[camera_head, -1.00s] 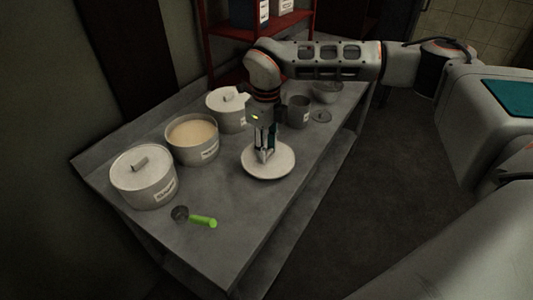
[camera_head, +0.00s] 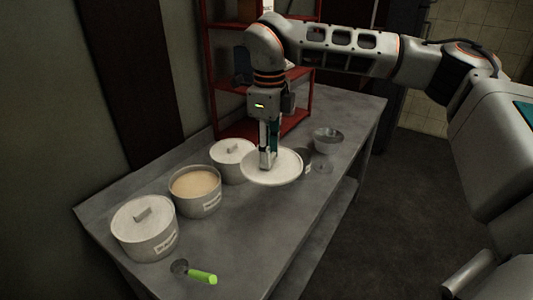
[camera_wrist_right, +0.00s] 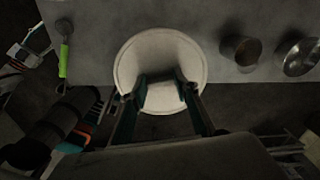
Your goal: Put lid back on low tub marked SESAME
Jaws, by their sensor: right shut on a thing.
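My right gripper (camera_head: 268,163) is shut on the round white lid (camera_head: 287,168) and holds it roughly level above the table. The lid also shows in the right wrist view (camera_wrist_right: 160,46), with the fingers at its middle. An open low tub (camera_head: 197,206) with pale tan contents stands to the left of the lid, between two lidded tubs. Its front label is too small to read. My left gripper is not in view.
A lidded tub (camera_head: 147,238) stands at the near left, another lidded tub (camera_head: 231,166) behind the open one. A green-handled scoop (camera_head: 200,276) lies at the front. A metal bowl (camera_head: 328,143) and a partly hidden dark cup (camera_head: 306,162) stand beyond the lid. A red shelf (camera_head: 225,92) stands behind.

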